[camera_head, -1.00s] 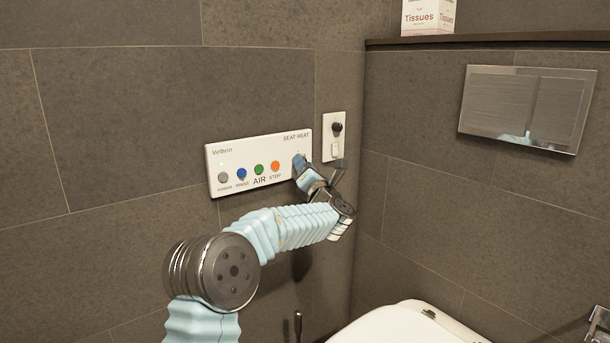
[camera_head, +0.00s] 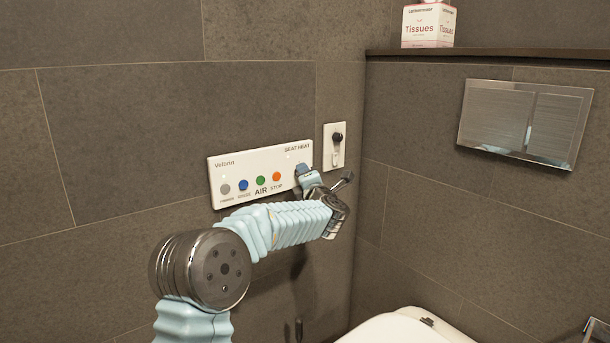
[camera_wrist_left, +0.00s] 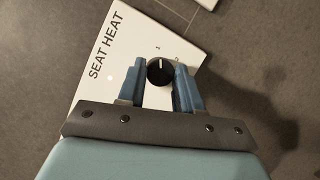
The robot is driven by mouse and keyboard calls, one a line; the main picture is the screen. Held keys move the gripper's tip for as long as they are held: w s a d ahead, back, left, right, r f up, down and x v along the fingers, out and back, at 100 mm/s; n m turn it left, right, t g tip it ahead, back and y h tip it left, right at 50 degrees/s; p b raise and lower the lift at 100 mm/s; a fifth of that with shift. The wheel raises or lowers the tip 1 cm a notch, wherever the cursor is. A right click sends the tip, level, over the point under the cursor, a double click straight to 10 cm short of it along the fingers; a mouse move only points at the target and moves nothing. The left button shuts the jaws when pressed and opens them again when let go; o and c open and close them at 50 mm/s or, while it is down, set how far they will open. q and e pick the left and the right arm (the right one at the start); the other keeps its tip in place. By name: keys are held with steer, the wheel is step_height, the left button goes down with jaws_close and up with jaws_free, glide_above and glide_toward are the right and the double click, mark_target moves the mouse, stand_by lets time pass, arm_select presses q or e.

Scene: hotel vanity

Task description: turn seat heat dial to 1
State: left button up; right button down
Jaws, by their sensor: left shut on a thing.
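The white control panel (camera_head: 225,170) is on the tiled wall, with the words SEAT HEAT at its upper right. The round black seat heat dial (camera_wrist_left: 159,71) has a white pointer line and shows in the left wrist view. The line points up in that view, roughly at the printed 1 (camera_wrist_left: 157,48). Another mark to its right is too small to read. My left gripper (camera_wrist_left: 160,74) is shut on the dial, with one blue finger on each side. In the head view my left gripper (camera_head: 304,172) hides the dial. My right gripper is not in view.
Several coloured buttons (camera_head: 260,181) sit left of the dial on the panel. A small white wall plate with a black knob (camera_head: 337,138) is just right of it. A white toilet (camera_head: 405,328) stands below right, under a steel flush plate (camera_head: 526,121). A tissue box (camera_head: 429,26) is on the ledge.

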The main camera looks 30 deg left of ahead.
arm_select(q)
steer(key=shift+d, duration=0.1)
steer(key=o, duration=1)
steer(key=b+v, duration=0.2)
steer(key=v, duration=1.1)
steer(key=shift+s+d+f+b, duration=0.2)
steer(key=shift+s+b, duration=0.1)
steer(key=shift+b, duration=0.05)
